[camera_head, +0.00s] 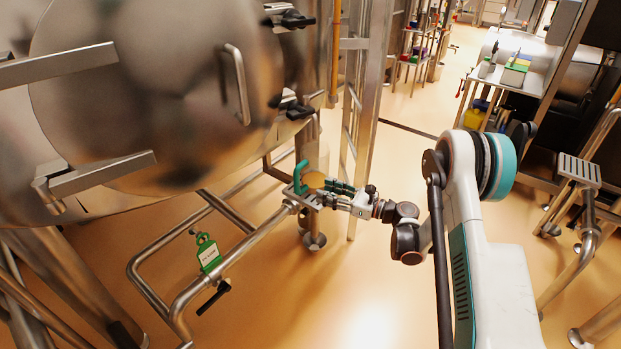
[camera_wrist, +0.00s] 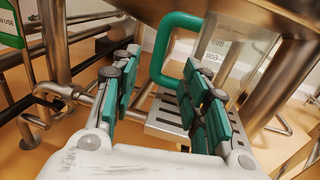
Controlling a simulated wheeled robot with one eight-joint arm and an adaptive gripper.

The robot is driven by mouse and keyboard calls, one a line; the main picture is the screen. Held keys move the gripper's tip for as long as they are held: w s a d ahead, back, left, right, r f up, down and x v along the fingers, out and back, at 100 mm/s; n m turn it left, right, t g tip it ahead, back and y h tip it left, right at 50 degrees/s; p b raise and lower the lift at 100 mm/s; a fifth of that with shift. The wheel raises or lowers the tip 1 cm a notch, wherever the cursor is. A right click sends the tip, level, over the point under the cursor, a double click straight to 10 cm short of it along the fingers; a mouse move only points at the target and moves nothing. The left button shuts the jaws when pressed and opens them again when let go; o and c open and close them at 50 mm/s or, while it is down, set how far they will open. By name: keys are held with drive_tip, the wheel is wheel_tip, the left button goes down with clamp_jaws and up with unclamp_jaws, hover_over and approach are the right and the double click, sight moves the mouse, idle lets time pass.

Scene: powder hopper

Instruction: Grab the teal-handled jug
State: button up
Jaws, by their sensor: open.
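The jug has a clear body (camera_wrist: 228,50) with printed markings and a thick teal loop handle (camera_wrist: 160,50). In the wrist view its handle shows between my open fingers, near their tips, and the body lies beyond the right finger. My gripper (camera_wrist: 162,62) has green-padded fingers spread apart with nothing held between them. In the head view the teal handle (camera_head: 299,176) is just left of my gripper (camera_head: 318,190), with the pale body (camera_head: 316,160) behind it. I cannot tell whether a finger touches the handle. The right finger hides part of the jug.
A perforated metal shelf (camera_wrist: 164,126) lies below the handle. A large steel vessel (camera_head: 150,90) fills the upper left. Steel pipe rails (camera_head: 240,250) run beside the jug, with a green tag (camera_head: 207,253) hanging there. Open floor (camera_head: 350,310) lies in front.

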sight(297, 181)
drive_tip(key=b+x, duration=0.1)
drive_tip(key=x, duration=0.4)
drive_tip(key=shift+w+a, duration=0.15)
drive_tip(key=shift+a, duration=0.25)
drive_tip(key=shift+b+x, duration=1.45)
drive_tip(key=shift+x, duration=1.5)
drive_tip(key=shift+d+r, duration=0.1)
drive_tip(key=shift+r, duration=0.1)
clamp_jaws()
